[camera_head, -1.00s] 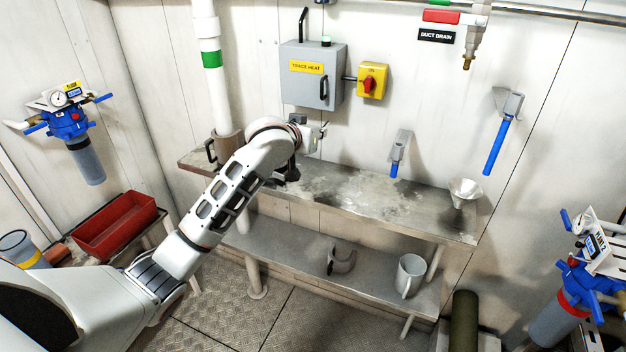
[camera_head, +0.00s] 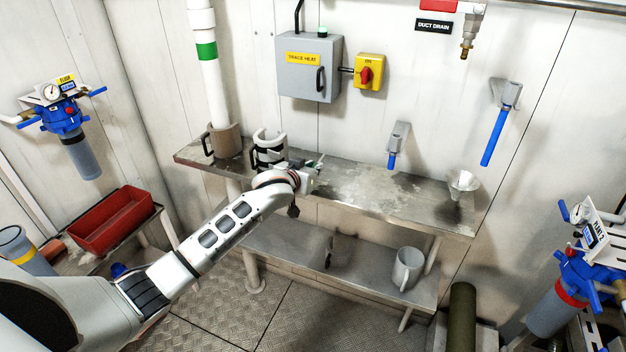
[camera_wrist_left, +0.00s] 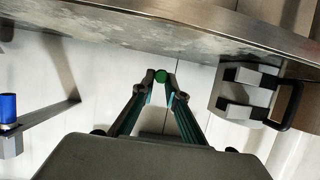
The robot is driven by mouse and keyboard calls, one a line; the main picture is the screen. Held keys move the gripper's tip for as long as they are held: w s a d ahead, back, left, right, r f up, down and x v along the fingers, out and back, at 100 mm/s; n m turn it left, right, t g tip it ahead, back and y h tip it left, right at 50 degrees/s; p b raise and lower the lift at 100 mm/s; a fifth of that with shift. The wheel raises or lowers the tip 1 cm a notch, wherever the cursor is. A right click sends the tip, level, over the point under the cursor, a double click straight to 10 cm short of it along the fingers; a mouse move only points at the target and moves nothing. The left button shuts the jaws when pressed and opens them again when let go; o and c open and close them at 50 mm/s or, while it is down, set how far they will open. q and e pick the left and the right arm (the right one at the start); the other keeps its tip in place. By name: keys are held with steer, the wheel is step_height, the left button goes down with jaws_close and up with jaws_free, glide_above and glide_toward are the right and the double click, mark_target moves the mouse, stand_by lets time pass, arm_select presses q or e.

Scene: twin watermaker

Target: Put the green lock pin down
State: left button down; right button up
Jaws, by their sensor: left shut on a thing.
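The green lock pin (camera_wrist_left: 160,76) shows as a small green round end between the fingertips in the left wrist view. My left gripper (camera_wrist_left: 160,82) is shut on it. In the head view my left gripper (camera_head: 318,166) is over the steel bench (camera_head: 415,203), near the middle of its length, and a small green spot shows there. I cannot tell whether the pin touches the bench. Most of the pin is hidden by the fingers. My right gripper is in neither view.
A light collar with black bands (camera_head: 268,148) stands on the bench left of the gripper, beside the pipe collar (camera_head: 225,140) with a handle. A metal funnel (camera_head: 463,185) is at the bench's right end. Bench right of the gripper is clear.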

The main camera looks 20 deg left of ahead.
arm_select(q)
steer(key=shift+f, duration=2.05)
steer(key=shift+f, duration=0.1)
steer(key=c, duration=2)
jaws_free()
